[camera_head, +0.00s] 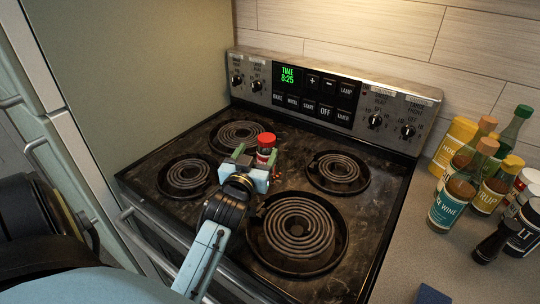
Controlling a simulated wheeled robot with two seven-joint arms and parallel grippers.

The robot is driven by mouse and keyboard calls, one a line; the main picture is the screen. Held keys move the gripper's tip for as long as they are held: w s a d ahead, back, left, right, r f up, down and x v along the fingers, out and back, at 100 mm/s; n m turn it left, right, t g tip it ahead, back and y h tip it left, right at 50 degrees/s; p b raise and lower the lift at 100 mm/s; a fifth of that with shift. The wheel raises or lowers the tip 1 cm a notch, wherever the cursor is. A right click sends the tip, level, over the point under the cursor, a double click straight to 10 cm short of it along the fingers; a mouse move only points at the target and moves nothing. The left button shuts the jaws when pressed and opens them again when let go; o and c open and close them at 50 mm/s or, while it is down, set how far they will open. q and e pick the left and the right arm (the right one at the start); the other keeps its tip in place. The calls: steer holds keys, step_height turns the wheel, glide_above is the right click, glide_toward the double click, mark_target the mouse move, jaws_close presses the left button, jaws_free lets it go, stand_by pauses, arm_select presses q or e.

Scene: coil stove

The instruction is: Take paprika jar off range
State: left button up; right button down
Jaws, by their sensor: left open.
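The paprika jar (266,142), small with a red lid, stands upright on the coil stove (240,202), in the middle between the burners. My left gripper (256,155) reaches in from the lower left and is open. Its two fingers point toward the jar, with the jar's body between or just beyond them. I cannot tell whether either finger touches it. The jar's lower part is partly hidden by the gripper. My right gripper is not in view.
The control panel (325,98) rises behind the stove. A tall cabinet side (130,65) bounds the left. The coils are empty.

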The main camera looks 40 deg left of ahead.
mark_target(263, 143)
arm_select(q)
steer(key=x, duration=0.4)
steer(key=shift+w+a, duration=0.15)
steer(key=shift+w, duration=0.3)
steer(key=x, duration=0.3)
steer(key=shift+w+f, duration=0.25)
steer(key=shift+w, duration=0.1)
steer(key=shift+w+a, duration=0.2)
steer(key=shift+w, duration=0.2)
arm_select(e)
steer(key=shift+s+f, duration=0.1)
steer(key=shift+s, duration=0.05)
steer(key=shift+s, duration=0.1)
arm_select(q)
steer(key=shift+c, duration=0.7)
jaws_close()
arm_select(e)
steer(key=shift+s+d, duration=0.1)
